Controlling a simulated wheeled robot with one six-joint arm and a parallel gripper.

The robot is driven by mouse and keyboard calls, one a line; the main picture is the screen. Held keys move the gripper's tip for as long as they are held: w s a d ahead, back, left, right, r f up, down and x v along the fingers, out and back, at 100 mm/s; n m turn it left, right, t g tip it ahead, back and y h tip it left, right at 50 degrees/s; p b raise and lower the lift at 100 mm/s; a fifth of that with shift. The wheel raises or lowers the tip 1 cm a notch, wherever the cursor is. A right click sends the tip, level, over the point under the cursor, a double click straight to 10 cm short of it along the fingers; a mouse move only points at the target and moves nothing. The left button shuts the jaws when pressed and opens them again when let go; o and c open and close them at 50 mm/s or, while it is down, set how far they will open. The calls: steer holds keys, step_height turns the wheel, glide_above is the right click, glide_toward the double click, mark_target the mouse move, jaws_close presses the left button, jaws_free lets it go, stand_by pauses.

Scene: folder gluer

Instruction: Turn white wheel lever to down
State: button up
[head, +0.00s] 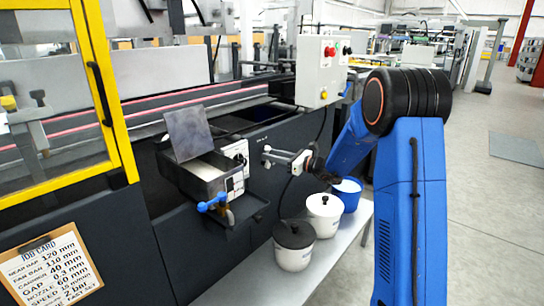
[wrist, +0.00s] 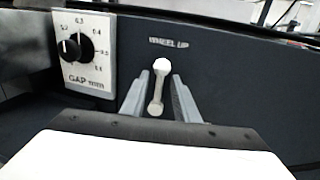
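The white wheel lever (wrist: 155,92) is on the dark machine panel in the wrist view. Its round knob is at the top and its arm slants slightly down to a smaller round end, so it points up. The words "WHEEL UP" (wrist: 168,42) are printed above it. My gripper (wrist: 158,79) is open, with one grey finger on each side of the lever and a visible gap to each. I cannot tell how deep the fingertips reach. In the head view my gripper (head: 268,158) is close to the panel, and the lever cannot be made out clearly there.
A GAP dial (wrist: 86,48) is left of the lever. In the head view, a glue box with a raised lid (head: 187,134) and a blue-handled valve (head: 213,202) are left of my gripper. Several pots, including a white one (head: 324,214), stand on a bench below.

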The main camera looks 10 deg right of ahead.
steer(key=shift+w+a, duration=0.15)
steer(key=shift+c, duration=0.4)
jaws_close()
